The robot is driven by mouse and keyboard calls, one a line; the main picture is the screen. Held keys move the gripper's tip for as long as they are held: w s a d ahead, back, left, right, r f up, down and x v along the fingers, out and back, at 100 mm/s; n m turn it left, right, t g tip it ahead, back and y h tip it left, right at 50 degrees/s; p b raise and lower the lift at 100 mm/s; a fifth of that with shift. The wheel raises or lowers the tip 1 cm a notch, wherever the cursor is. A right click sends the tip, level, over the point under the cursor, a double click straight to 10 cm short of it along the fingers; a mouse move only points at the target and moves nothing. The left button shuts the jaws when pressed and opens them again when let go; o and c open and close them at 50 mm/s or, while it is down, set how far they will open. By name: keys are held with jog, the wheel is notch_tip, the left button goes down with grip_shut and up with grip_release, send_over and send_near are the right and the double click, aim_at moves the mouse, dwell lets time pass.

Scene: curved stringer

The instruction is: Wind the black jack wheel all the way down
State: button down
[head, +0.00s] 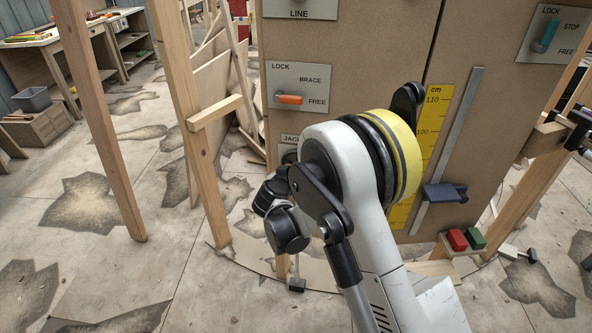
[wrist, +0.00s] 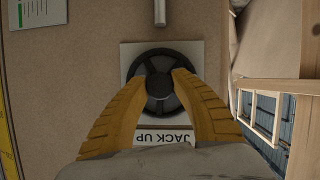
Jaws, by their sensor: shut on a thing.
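The black jack wheel (wrist: 159,88) is a spoked wheel on a pale plate (wrist: 128,58) on the brown panel, in the wrist view. The plate's label reads JACK UP, upside down in this view. My gripper (wrist: 159,78) has its two yellow fingers on opposite sides of the wheel and is shut on it. The fingers cover parts of the wheel's left and right rim. In the head view, the JACK plate (head: 290,139) shows only in part, and my arm hides most of the wheel and the fingers.
A yellow cm scale (head: 432,112) and a blue slider (head: 445,193) are on the panel. An orange brace handle (head: 289,99) is above the jack plate. A grey rod (wrist: 160,12) sticks out near the wheel. Wooden posts (head: 190,110) stand left; red and green blocks (head: 457,239) lie low right.

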jog(key=shift+n+h, duration=1.3)
jog(key=shift+n, duration=0.4)
jog(key=c, duration=1)
grip_release()
jog(key=v, duration=1.2)
